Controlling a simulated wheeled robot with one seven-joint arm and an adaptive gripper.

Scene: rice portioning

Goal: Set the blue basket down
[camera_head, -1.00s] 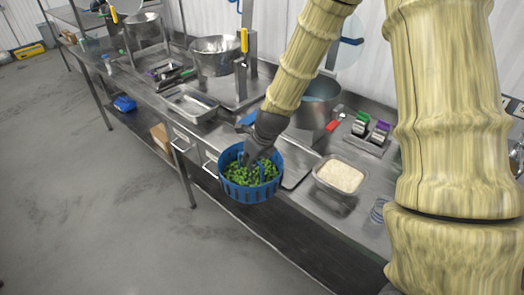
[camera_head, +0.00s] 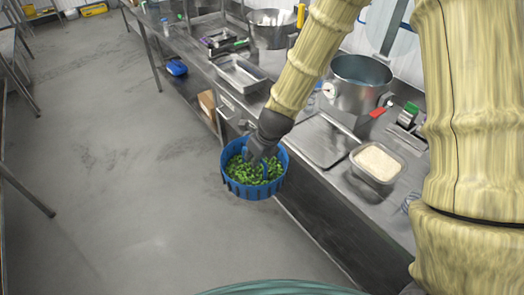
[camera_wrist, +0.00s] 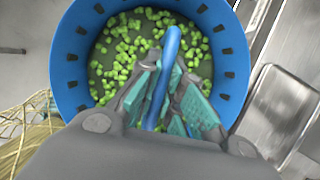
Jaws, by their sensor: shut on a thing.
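The blue basket (camera_head: 254,190) is round, with slots in its wall, and holds chopped green pieces (camera_head: 252,171). In the head view it hangs in front of the steel counter's edge, over the floor. My gripper (camera_head: 262,158) reaches down into the basket. In the wrist view my gripper (camera_wrist: 165,100) is shut on the basket's blue handle (camera_wrist: 168,60), which runs between the fingers. The blue rim (camera_wrist: 68,60) shows around the green pieces. The basket looks roughly level.
The steel counter (camera_head: 345,195) holds a flat empty tray (camera_head: 320,140), a pan of rice (camera_head: 377,163), a steel pot (camera_head: 357,83) and an empty steel pan (camera_head: 238,72). Open grey floor (camera_head: 110,190) lies to the left. A teal rounded edge (camera_head: 280,288) shows at the bottom.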

